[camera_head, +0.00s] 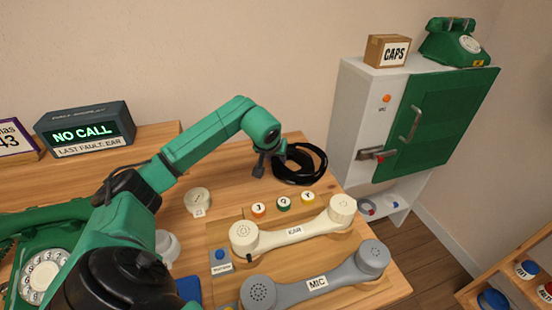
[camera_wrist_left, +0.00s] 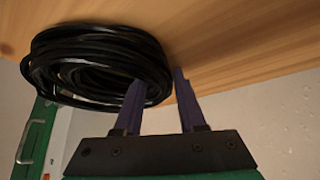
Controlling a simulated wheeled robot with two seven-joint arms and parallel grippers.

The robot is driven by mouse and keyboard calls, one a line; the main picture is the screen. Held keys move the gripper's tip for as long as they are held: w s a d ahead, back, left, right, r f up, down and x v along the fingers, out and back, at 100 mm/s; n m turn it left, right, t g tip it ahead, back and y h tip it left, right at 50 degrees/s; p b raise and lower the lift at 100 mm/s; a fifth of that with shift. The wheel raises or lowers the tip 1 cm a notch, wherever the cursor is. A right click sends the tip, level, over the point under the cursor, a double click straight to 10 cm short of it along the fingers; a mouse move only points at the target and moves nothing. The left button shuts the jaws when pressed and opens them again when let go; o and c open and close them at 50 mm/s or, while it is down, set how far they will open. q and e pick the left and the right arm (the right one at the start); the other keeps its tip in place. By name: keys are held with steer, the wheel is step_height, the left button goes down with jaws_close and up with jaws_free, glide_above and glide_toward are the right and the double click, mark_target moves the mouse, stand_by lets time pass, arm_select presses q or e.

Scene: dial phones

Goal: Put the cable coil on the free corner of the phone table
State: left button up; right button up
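The black cable coil (camera_head: 306,165) lies at the far right corner of the wooden phone table (camera_head: 234,163) in the head view. My left gripper (camera_head: 272,163) is at the coil's left edge. In the wrist view the coil (camera_wrist_left: 85,60) fills the upper left, against the wood. The two dark fingers of my left gripper (camera_wrist_left: 158,78) stand apart there. One overlaps the coil's near side, the other is just outside its rim. Part of the rim shows between them; I cannot tell whether both touch it. My right gripper is not in view.
A cream EAR handset (camera_head: 294,231) and a grey MIC handset (camera_head: 316,283) lie at the front right. Three round buttons (camera_head: 283,204) are near the coil. A white cabinet (camera_head: 350,110) with a green door stands beyond the table. A NO CALL display (camera_head: 84,132) is at the left.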

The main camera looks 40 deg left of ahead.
arm_select(q)
steer(key=o, duration=0.4)
steer(key=shift+r, duration=0.1)
steer(key=v, duration=1.1)
steer(key=shift+s+d+r, duration=0.15)
steer(key=shift+r, duration=0.2)
